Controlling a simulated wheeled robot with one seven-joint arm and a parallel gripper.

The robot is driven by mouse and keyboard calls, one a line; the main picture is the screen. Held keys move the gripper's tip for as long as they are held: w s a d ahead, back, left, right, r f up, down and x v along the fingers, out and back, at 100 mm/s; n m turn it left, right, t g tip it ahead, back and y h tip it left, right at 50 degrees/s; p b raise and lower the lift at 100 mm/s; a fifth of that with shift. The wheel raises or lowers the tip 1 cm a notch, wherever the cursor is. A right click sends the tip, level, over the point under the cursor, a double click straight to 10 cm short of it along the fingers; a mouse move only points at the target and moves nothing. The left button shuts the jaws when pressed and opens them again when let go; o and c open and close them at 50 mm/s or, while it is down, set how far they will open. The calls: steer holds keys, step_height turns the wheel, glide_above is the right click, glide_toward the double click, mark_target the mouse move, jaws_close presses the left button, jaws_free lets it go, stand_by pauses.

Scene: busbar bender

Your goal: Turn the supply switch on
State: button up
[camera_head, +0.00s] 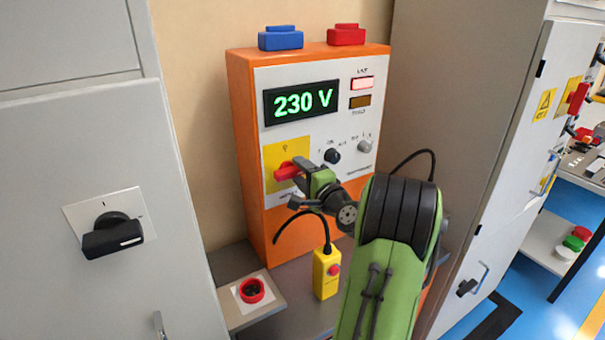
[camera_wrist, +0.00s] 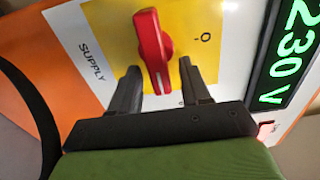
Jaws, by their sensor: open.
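The supply switch is a red rotary handle (camera_head: 287,171) on a yellow plate (camera_head: 272,155) at the lower left of an orange and white panel (camera_head: 310,75). In the wrist view the red handle (camera_wrist: 152,48) stands on the yellow plate (camera_wrist: 197,75), beside the word SUPPLY, with an O mark to its right. My gripper (camera_wrist: 160,85) is open, with one finger on each side of the handle's near end. Whether the fingers touch it I cannot tell. In the head view my gripper (camera_head: 297,185) is at the switch and partly covers it.
The display (camera_head: 302,102) reads 230 V and a lamp (camera_head: 362,84) is lit pale. Small knobs (camera_head: 332,156) sit right of the switch. Grey cabinets flank the panel.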

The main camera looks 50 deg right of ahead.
steer(key=b+v, duration=0.4)
steer(key=v, duration=1.1)
steer(key=shift+s, duration=0.35)
steer(key=shift+a, duration=0.1)
